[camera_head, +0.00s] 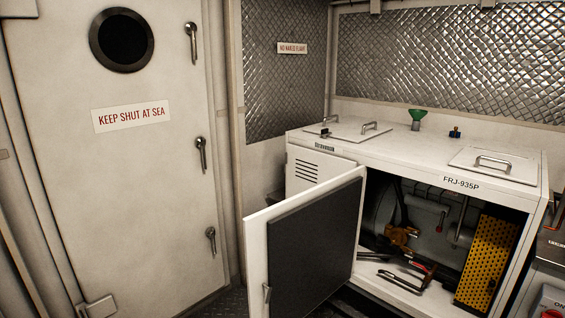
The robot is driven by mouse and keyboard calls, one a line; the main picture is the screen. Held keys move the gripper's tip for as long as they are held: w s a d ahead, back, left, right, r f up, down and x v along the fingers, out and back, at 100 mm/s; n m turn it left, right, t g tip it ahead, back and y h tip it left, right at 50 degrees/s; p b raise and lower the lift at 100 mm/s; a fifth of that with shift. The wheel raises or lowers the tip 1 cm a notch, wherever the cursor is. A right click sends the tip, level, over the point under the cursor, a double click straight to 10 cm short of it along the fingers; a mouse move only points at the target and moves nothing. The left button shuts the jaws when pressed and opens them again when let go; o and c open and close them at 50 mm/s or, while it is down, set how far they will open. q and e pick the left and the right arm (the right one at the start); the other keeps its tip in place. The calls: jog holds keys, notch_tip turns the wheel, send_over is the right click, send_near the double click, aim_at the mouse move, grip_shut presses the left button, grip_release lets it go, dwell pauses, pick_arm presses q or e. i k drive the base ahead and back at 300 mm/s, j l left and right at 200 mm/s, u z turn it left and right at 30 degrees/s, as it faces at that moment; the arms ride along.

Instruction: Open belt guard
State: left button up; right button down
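A yellow perforated panel (489,262), which looks like the belt guard, stands upright inside the white cabinet (433,185) marked FRJ-935P, at the right of its opening. It looks closed, but I cannot tell for sure. What lies behind it is hidden. The cabinet's front door (310,245) is swung open towards the left, with its dark inner lining showing. Neither of my grippers is in view.
Tools (415,277) lie on the cabinet floor, and an orange-brown item (401,236) sits behind them. A green funnel (417,117) stands on the cabinet top. A white door (130,180) fills the left. The open cabinet door reaches into the floor space.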

aim_at(493, 240)
jog(key=z, duration=0.65)
jog(key=i+j+z, duration=0.3)
jog(key=j, duration=0.15)
jog(key=j+z, duration=0.3)
jog(key=j, duration=0.15)
jog(key=i+j+z, duration=0.15)
jog(key=j+z, duration=0.2)
jog(key=j, duration=0.15)
jog(key=j+z, duration=0.3)
jog(key=j, duration=0.25)
jog(key=j+z, duration=0.15)
jog(key=j, duration=1.9)
jog(key=i+j+z, duration=0.4)
jog(key=j, duration=0.25)
